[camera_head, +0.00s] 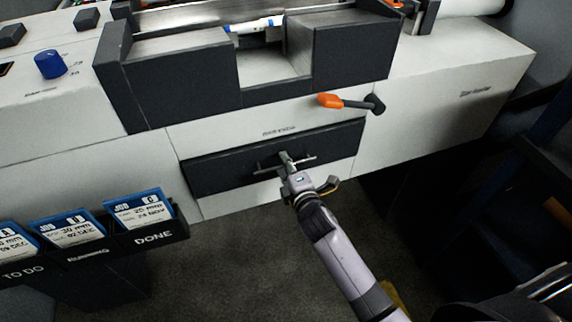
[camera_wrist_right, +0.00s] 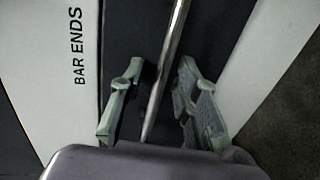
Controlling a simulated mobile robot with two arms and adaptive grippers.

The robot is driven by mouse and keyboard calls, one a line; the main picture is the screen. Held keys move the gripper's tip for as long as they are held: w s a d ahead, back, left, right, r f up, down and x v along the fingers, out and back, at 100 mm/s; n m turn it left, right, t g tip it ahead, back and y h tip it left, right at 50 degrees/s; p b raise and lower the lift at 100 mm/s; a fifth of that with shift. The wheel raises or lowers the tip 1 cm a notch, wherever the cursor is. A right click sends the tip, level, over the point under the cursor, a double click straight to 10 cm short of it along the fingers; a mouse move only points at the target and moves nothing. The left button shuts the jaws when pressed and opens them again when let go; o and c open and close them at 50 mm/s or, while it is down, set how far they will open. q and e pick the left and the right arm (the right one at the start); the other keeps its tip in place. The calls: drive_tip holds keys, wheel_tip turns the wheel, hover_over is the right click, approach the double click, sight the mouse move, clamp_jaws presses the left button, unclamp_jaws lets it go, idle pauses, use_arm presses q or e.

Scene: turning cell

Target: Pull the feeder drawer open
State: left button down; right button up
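A drawer with a dark front (camera_head: 222,172) and a thin metal bar handle (camera_head: 268,169) is set in the white machine front, and it looks closed. The wall beside it reads "BAR ENDS" in the right wrist view, where the dark drawer front (camera_wrist_right: 128,40) and the metal handle (camera_wrist_right: 172,45) also show. My right gripper (camera_head: 287,160) is at the middle of the handle. In the right wrist view, its fingers (camera_wrist_right: 160,88) stand apart on either side of the bar, with gaps visible. My left gripper is out of view.
An orange-tipped lever (camera_head: 335,101) sticks out above the drawer's right end. A rack (camera_head: 165,237) with job cards, marked "TO DO", "RUNNING" and "DONE", juts out at the lower left. A blue knob (camera_head: 50,64) is on the machine top. Floor (camera_head: 240,270) below the drawer is clear.

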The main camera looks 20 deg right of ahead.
drive_tip(key=shift+c, duration=0.2)
clamp_jaws()
idle(0.6)
